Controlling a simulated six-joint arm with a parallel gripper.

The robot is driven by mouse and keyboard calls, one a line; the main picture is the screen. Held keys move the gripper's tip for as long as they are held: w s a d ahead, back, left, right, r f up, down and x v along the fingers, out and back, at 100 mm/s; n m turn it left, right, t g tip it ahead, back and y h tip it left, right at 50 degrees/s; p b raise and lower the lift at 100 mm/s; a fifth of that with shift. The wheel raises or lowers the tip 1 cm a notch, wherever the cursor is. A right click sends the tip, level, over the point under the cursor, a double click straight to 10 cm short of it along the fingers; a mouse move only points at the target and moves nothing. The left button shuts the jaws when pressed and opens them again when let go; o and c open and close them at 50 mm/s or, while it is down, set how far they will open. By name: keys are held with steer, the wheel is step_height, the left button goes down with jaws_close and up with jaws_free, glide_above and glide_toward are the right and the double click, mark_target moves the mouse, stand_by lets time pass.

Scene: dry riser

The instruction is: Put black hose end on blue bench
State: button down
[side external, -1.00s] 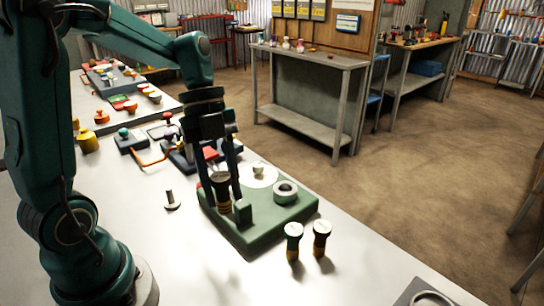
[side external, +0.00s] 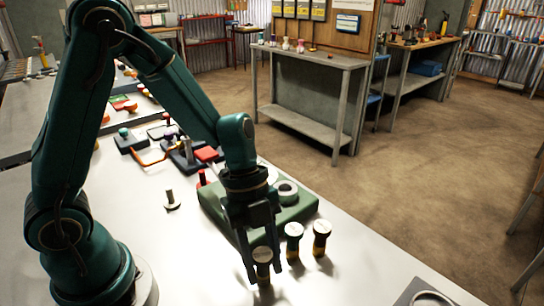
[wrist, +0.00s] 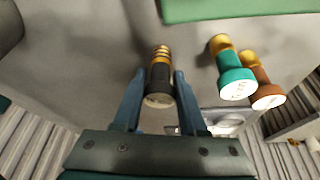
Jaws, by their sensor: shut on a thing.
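The black hose end (side external: 263,270) is between the fingers of my gripper (side external: 265,265), upright over the white table at the near side of the green block. In the wrist view my gripper (wrist: 161,76) is shut on its dark body, and brass rings show at the far end of the hose end (wrist: 160,82). It looks at or very near the table top; I cannot tell whether it touches. No surface that is clearly a blue bench shows; small dark blue bases (side external: 183,158) lie further back on the table.
A green-topped hose end (side external: 293,236) and a brown one (side external: 321,234) stand close to the right of my gripper. The green block (side external: 303,208) with a ring is behind. A small stud (side external: 171,202) stands left. The table front is clear.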

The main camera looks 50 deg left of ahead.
steer(key=shift+f, duration=0.15)
steer(key=shift+c, duration=2.3)
jaws_free()
steer(key=v, duration=1.2)
steer(key=s+a+r+n+t+y, duration=0.1)
steer(key=s+n+t+y, duration=0.1)
steer(key=n, duration=0.8)
steer(key=s+a+r+n+t+y, duration=0.1)
steer(key=s+n+t, duration=0.3)
steer(key=n, duration=0.6)
steer(key=shift+s+a+n+t+y, duration=0.4)
steer(key=shift+s+a+y, duration=0.3)
steer(key=shift+a, duration=0.05)
